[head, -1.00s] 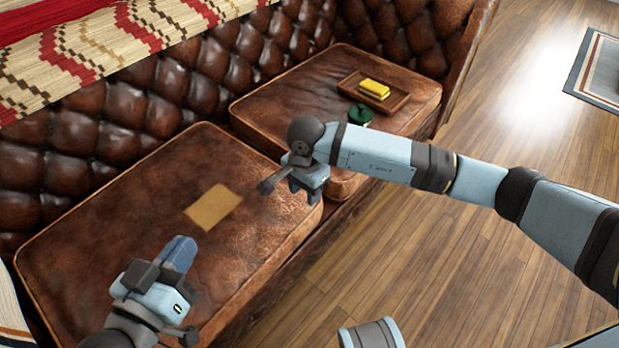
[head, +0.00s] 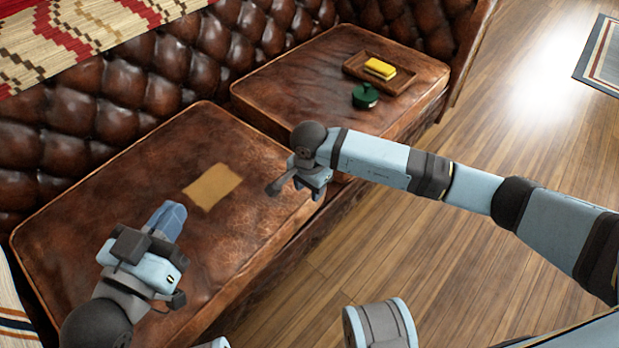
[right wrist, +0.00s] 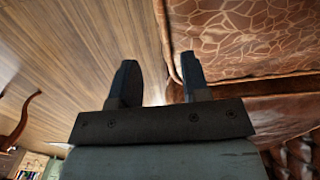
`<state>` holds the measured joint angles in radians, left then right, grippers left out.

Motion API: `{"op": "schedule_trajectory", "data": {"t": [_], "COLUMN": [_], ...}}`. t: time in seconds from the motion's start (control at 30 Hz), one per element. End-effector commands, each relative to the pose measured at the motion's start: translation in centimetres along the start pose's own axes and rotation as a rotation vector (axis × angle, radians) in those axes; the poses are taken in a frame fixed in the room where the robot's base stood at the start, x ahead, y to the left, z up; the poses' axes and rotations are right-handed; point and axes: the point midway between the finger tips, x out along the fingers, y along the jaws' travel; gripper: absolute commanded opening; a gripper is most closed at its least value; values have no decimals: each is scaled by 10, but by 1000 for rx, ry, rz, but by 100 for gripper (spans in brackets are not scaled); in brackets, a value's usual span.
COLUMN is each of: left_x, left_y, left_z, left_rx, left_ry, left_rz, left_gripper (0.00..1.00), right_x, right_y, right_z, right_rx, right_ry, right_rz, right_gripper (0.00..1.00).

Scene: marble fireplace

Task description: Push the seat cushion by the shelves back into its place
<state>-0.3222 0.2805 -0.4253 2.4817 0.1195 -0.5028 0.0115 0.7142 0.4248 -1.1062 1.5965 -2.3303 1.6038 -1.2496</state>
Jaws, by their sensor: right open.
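Two brown leather seat cushions lie on a tufted sofa. The near cushion (head: 110,200) bears a flat tan patch (head: 213,187). The far cushion (head: 290,95) carries a tray. I cannot tell which is by the shelves. My left gripper (head: 172,218) is over the near cushion; its fingers look close together, and contact is unclear. My right gripper (head: 318,190) is by the near cushion's front right corner, near the gap between the cushions. In the right wrist view the right gripper (right wrist: 160,85) is open and empty, with a cushion (right wrist: 250,40) at upper right.
A wooden tray (head: 400,85) holds a yellow block (head: 380,68); a green object (head: 365,95) stands beside it. The tufted backrest (head: 130,70) rises behind, with a patterned cloth (head: 60,40) over it. The wood floor (head: 420,250) in front is open. A rug (head: 603,60) lies far right.

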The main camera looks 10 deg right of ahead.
Motion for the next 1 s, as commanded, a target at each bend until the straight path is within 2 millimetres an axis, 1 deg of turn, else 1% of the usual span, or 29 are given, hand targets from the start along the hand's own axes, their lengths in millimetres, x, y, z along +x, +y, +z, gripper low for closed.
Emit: {"op": "schedule_trajectory", "data": {"t": [0.03, 0.1, 0.2, 0.3, 0.47, 0.6, 0.73, 0.77, 0.8, 0.87, 0.9, 0.93, 1.0], "left_x": [1, 3, 5, 6, 7, 8, 7, 7, 7, 7, 6, 6, 6], "left_y": [-2, -5, -9, -11, -13, -14, -14, -13, -13, -13, -13, -13, -13], "left_z": [5, 4, 2, -1, -5, -9, -9, -9, -8, -7, -7, -6, -6], "left_rx": [26, 61, 101, 134, 159, 164, 162, 162, 161, 160, 159, 158, 157], "left_ry": [12, 31, 53, 68, 87, 97, 96, 95, 93, 90, 89, 87, 85], "left_rz": [0, -2, -5, -5, -7, -7, -7, -7, -7, -6, -6, -6, -6], "left_gripper": [0, 0, 0, 0, 0, 0, 0, 0, 0, 0, 0, 0, 0], "right_x": [15, 27, 40, 48, 54, 54, 54, 54, 54, 54, 54, 54, 54], "right_y": [0, 0, 1, 0, 0, 0, 0, 0, 0, 0, 0, 0, 0], "right_z": [1, 1, 1, 0, 0, 0, 0, 0, 0, 0, 0, 0, 0], "right_rx": [1, 0, 1, 1, 0, -1, 0, 0, 0, 0, 0, 0, 0], "right_ry": [-3, -2, -2, -1, -1, -1, -1, -1, -1, -1, 0, -1, 0], "right_rz": [1, 2, 2, 1, 0, 0, 0, 0, 0, 0, 0, 0, 0], "right_gripper": [43, 43, 43, 43, 43, 43, 43, 38, 29, 15, 6, 0, 0]}}
